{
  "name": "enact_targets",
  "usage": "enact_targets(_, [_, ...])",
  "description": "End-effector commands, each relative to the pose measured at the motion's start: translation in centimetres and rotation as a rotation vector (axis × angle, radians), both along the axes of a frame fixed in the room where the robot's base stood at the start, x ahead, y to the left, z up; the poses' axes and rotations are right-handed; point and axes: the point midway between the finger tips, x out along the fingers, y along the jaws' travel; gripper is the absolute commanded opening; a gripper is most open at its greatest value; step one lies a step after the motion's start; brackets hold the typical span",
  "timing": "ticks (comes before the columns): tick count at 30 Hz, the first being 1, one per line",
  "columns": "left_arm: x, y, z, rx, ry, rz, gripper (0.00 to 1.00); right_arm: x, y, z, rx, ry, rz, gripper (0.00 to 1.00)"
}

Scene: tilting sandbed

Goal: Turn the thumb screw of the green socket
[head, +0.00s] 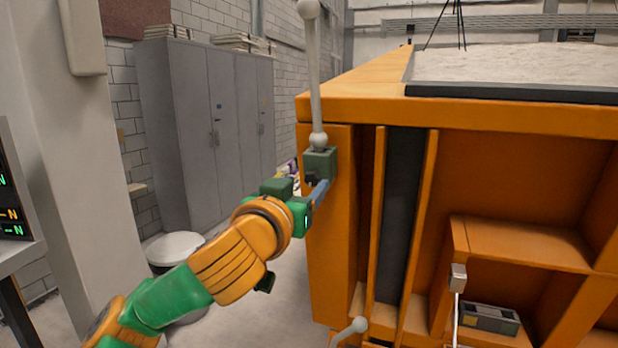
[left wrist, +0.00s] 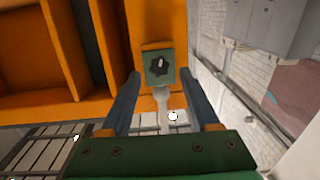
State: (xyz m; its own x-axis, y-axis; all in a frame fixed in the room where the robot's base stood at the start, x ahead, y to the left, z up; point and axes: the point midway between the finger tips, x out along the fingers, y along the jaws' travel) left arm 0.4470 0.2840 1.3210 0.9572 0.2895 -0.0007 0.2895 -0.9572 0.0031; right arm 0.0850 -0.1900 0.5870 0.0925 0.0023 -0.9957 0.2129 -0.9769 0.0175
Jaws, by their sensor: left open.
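The green socket (head: 320,160) is a small grey-green block on the left front corner of the orange sandbed frame. A pale rod (head: 314,75) stands up from it. Its dark thumb screw (left wrist: 159,65) is on the face toward the left wrist camera; in the head view it is small and partly hidden. My left gripper (head: 322,188) is at the socket's front. In the left wrist view its blue-grey fingers (left wrist: 161,78) are spread, with the socket and screw in line with the gap. I cannot tell whether a finger touches them. My right gripper is not in view.
The orange sandbed frame (head: 460,115) fills the right side, with a sand tray (head: 520,70) on top. A grey box (head: 489,318) sits on a lower shelf. Another ball-ended rod (head: 350,331) shows at the bottom. Grey cabinets (head: 205,120) and a round bin (head: 175,247) stand left.

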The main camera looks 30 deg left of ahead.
Motion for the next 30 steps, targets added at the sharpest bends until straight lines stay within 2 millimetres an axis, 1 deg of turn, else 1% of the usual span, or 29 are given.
enact_targets(1, [0.9,0.4,0.3,0.001,0.004,0.003,0.62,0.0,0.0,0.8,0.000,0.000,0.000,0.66])
enact_targets(3, [1.9,0.7,0.4,0.000,0.003,0.003,0.62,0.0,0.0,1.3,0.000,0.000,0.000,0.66])
enact_targets(6, [2.8,0.9,0.2,0.002,0.001,0.002,0.62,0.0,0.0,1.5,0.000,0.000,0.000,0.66])
enact_targets(13, [3.0,0.9,0.0,0.002,-0.001,0.000,0.62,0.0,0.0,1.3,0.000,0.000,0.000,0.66])
enact_targets(14, [3.0,0.9,0.0,0.002,-0.001,0.000,0.56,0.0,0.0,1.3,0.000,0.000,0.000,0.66])
enact_targets(15, [3.0,0.9,0.0,0.002,-0.001,0.000,0.46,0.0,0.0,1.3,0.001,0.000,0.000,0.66])
enact_targets(17, [3.0,0.9,0.0,0.002,-0.001,-0.001,0.29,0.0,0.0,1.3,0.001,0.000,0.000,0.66])
enact_targets(18, [3.0,0.9,0.0,0.003,-0.001,-0.001,0.19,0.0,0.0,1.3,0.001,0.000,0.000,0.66])
enact_targets(20, [3.0,0.9,0.0,0.003,-0.001,-0.001,0.02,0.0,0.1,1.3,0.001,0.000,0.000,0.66])
enact_targets(21, [3.0,0.9,0.0,0.003,-0.001,-0.001,0.00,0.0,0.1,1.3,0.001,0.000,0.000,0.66])
enact_targets(30, [3.0,0.8,0.0,0.028,0.006,0.003,0.00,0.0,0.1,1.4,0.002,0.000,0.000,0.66])
